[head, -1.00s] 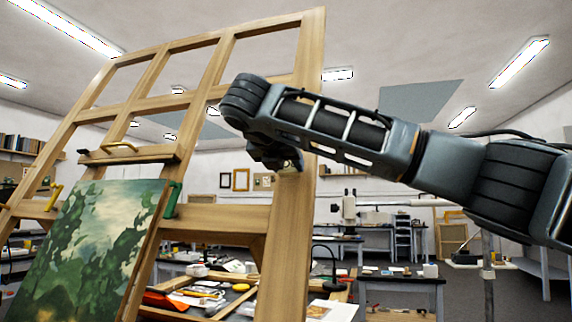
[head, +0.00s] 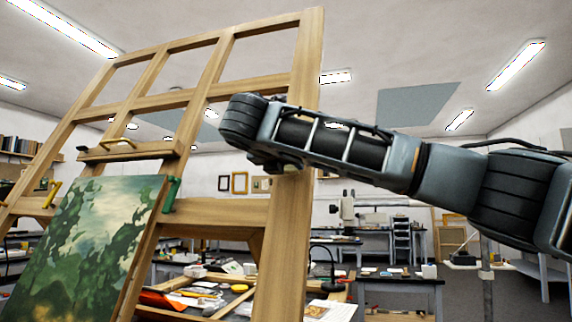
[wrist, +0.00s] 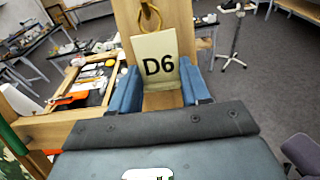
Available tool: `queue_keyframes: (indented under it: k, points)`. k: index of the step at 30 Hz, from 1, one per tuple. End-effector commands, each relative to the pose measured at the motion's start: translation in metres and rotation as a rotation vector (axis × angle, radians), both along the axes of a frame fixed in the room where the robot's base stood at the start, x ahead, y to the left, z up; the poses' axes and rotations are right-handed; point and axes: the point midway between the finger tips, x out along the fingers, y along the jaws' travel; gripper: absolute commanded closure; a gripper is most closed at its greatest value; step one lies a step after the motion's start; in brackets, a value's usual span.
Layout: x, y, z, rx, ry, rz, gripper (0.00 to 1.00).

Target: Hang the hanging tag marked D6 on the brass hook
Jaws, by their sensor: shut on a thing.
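The cream tag marked D6 (wrist: 158,66) stands upright in the wrist view, its lettering facing the camera. My gripper (wrist: 158,88) has its blue fingers on either side of the tag's lower part and is shut on it. A brass-coloured loop (wrist: 150,18) shows at the tag's top edge, in front of the wooden easel post. I cannot tell whether this loop is part of the tag or the brass hook, or whether the two are engaged. In the head view my arm's end covers the tag and hook area against the right-hand easel post (head: 287,235).
The wooden easel frame (head: 188,95) fills the left, with a green landscape painting (head: 80,245) on it. A green clamp (head: 171,194) grips near the painting's right edge. A cluttered worktable (head: 215,300) stands behind. Open floor shows to the right.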

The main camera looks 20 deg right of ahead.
Motion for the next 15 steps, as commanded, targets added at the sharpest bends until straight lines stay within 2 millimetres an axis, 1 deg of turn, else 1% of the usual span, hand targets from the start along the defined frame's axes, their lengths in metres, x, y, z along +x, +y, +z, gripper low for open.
queue_keyframes:
  k: [15]
  points:
    - [0.0035, -0.0024, -0.0053, -0.043, -0.055, 0.0, 0.86]
